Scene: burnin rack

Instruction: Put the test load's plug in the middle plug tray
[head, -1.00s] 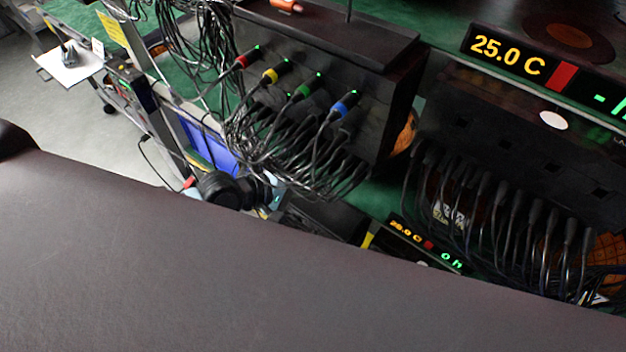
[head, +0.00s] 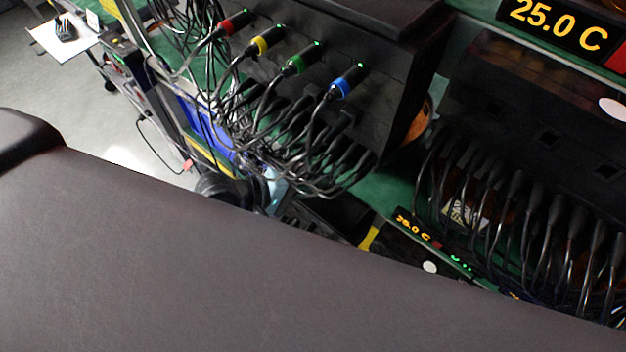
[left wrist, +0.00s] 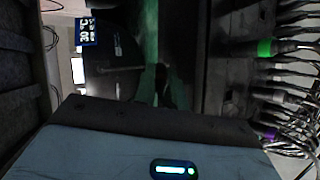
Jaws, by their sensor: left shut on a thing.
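Four plugs with coloured rings stick out of a dark box (head: 392,100) in the head view: red (head: 234,23), yellow (head: 265,42), green (head: 298,62) and blue (head: 345,83). Each shows a small green light. I cannot tell which plug is the test load's, and I cannot make out the middle plug tray. In the left wrist view, the blue-grey and black body of my left gripper (left wrist: 160,118) fills the bottom, with a lit oval on it. Its fingertips and what they hold are hidden. My right gripper is not in view.
Rows of black plugs and cables hang below the box and on the dark unit (head: 548,110) at right. A 25.0 C display (head: 556,24) is above that unit. Plugs with green (left wrist: 265,48) and purple rings crowd the left wrist view's right side. My arm covers the foreground.

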